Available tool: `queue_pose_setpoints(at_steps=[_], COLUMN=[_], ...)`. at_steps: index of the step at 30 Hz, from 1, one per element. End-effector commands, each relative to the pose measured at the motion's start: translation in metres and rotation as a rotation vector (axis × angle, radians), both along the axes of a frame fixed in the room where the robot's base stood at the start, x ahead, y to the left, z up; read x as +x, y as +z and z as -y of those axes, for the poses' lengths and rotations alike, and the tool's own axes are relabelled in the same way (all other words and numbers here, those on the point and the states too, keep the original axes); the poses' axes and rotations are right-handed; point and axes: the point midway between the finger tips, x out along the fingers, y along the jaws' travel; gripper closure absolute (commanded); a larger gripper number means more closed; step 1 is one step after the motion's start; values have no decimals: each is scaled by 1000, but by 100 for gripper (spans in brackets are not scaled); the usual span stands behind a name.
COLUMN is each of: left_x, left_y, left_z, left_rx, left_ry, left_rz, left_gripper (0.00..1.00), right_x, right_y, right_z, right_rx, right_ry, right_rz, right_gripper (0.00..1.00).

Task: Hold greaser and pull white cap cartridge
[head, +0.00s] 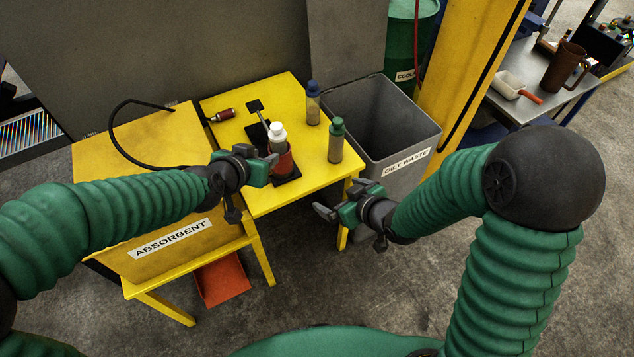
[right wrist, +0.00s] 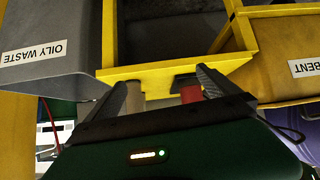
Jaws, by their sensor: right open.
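The red greaser barrel (head: 283,165) stands on a black base on the yellow table, and the white cap cartridge (head: 278,136) sticks upright out of its top. My left gripper (head: 270,168) is at the left side of the barrel, its fingers against or very near it; whether they are closed on it cannot be made out. My right gripper (head: 336,206) is open and empty, in front of the table's right corner and apart from the greaser. In the right wrist view its fingers (right wrist: 165,85) are spread, with part of a red body (right wrist: 191,94) seen beyond them.
A green cap cartridge (head: 336,141) and a blue cap cartridge (head: 313,104) stand on the table to the right of the greaser. The grey oily waste bin (head: 420,140) stands beside the table's right edge. The yellow absorbent box (head: 130,160) is left.

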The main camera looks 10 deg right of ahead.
Motion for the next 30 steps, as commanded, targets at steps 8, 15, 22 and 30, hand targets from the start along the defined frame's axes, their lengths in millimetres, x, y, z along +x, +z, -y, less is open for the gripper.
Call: queue_pose_setpoints(at_steps=[8,15,22,30], left_x=[-1,-1,-1,-1], left_y=[0,0,0,0], left_z=[0,0,0,0], left_rx=[1,1,1,1], left_ry=[-1,-1,-1,-1], left_rz=[0,0,0,0], left_gripper=[64,64,64,64], right_x=[18,46,90,136], right_y=[27,15,-6,-29], right_z=[-46,-66,-92,-119], right_rx=[188,196,195,192], right_ry=[142,149,146,147], right_rz=[230,239,239,238], right_gripper=[0,0,0,0])
